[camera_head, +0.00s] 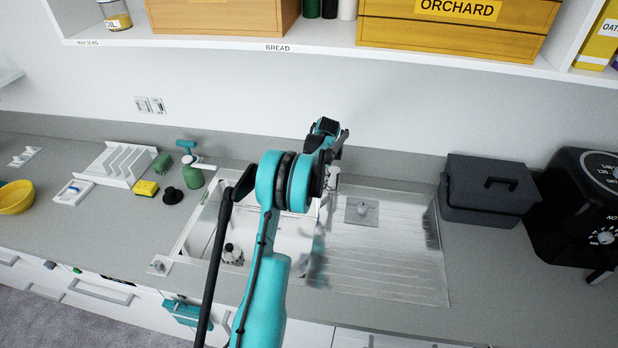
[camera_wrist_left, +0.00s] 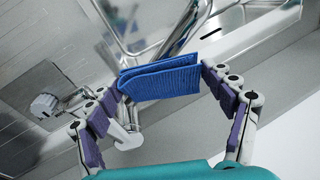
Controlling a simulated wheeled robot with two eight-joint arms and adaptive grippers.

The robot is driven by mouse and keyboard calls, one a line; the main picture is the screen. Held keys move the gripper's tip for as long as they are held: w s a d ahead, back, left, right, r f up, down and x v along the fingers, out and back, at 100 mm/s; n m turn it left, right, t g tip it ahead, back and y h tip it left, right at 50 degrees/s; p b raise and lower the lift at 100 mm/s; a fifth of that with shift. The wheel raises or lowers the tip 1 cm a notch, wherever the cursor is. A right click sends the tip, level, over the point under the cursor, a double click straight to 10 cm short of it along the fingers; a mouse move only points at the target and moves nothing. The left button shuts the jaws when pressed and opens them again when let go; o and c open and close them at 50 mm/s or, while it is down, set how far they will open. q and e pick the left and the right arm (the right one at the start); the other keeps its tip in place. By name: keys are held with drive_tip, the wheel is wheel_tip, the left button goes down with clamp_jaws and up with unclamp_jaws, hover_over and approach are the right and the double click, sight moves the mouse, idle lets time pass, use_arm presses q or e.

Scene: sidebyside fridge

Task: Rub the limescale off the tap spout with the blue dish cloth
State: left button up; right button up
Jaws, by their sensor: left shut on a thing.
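The blue dish cloth (camera_wrist_left: 158,80) is folded and pinched between the fingertips of my left gripper (camera_wrist_left: 163,82) in the left wrist view. The chrome tap spout (camera_wrist_left: 138,48) curves right beside the cloth; I cannot tell whether they touch. No limescale can be made out on it. In the head view, my left arm comes up over the sink, and my left gripper (camera_head: 335,145) is at the back of it, close to the wall. There the arm hides the cloth and most of the tap (camera_head: 333,182). My right gripper is not in view.
The sink (camera_head: 207,222) and its ribbed drainer (camera_head: 385,260) lie below. A dark grey bin (camera_head: 487,190) and a black appliance (camera_head: 580,200) stand to the right. A shelf (camera_head: 300,38) overhangs.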

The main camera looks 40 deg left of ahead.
use_arm(q)
drive_tip(key=shift+s+a+f+b, duration=0.1)
drive_tip(key=shift+s+f+b, duration=0.1)
drive_tip(key=shift+f+b, duration=0.2)
drive_tip(key=shift+s+a+r, duration=0.2)
drive_tip(key=shift+s+r, duration=0.1)
drive_tip(key=shift+s, duration=0.25)
drive_tip(key=shift+s+a+r, duration=0.25)
drive_tip(key=shift+s+r, duration=0.05)
drive_tip(key=shift+s, duration=0.2)
drive_tip(key=shift+s+a+r, duration=0.2)
drive_tip(key=shift+s+r, duration=0.1)
drive_tip(key=shift+s, duration=0.25)
drive_tip(key=shift+s+f, duration=0.1)
drive_tip(key=shift+f, duration=0.1)
drive_tip(key=shift+w+d+f+b, duration=0.25)
drive_tip(key=shift+w+f+b, duration=0.05)
drive_tip(key=shift+w, duration=0.2)
drive_tip(key=shift+w+d+f+b, duration=0.25)
drive_tip(key=shift+w+b, duration=0.05)
drive_tip(key=shift+w, duration=0.25)
drive_tip(key=shift+w+d+f+b, duration=0.25)
drive_tip(key=shift+w+f+b, duration=0.05)
drive_tip(key=shift+w, duration=0.2)
